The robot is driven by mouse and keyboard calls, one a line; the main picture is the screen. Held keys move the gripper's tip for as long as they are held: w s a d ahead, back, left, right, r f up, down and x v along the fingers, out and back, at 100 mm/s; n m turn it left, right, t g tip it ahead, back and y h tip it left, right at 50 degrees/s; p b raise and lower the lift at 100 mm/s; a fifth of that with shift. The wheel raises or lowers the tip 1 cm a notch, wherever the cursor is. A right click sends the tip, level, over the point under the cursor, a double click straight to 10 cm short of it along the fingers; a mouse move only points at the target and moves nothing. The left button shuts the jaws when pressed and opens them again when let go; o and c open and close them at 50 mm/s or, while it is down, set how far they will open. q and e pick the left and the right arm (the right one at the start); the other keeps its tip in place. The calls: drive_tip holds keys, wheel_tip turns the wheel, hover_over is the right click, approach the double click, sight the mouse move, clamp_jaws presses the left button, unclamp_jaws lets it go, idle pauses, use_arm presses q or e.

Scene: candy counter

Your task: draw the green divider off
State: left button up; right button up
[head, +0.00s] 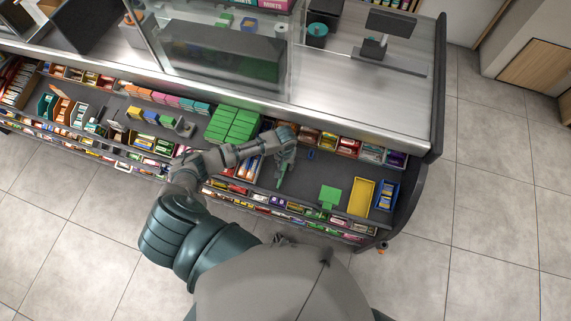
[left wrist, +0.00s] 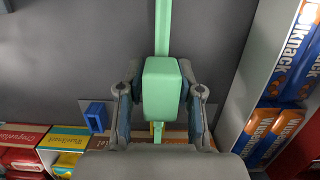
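The green divider (left wrist: 162,88) shows in the left wrist view as a pale green block with a long thin bar running up from it. In the head view a slim green part of it (head: 281,179) shows below my left gripper (head: 286,162), on the dark counter shelf. In the left wrist view my left gripper (left wrist: 160,112) has one finger on each side of the block. Narrow gaps show between the finger pads and the block, so it looks open around it. My right gripper is in neither view.
A green square piece (head: 330,194), a yellow tray (head: 361,197) and a blue bin (head: 385,195) stand to the right. Stacked green boxes (head: 232,124) lie to the left. Candy packs (left wrist: 290,105) stand close at the right in the left wrist view.

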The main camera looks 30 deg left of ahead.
sight(285, 166)
use_arm(q)
clamp_jaws()
drive_tip(key=shift+s+r+p, duration=0.1)
drive_tip(key=shift+r+p, duration=0.45)
drive_tip(key=shift+p, duration=0.5)
idle(1.1)
drive_tip(key=shift+s+d+r+p, duration=0.1)
drive_tip(key=shift+s+r+p, duration=0.05)
drive_tip(key=shift+r+p, duration=0.7)
drive_tip(key=shift+s+r+p, duration=0.1)
drive_tip(key=shift+r+p, duration=0.55)
drive_tip(key=shift+p, duration=0.3)
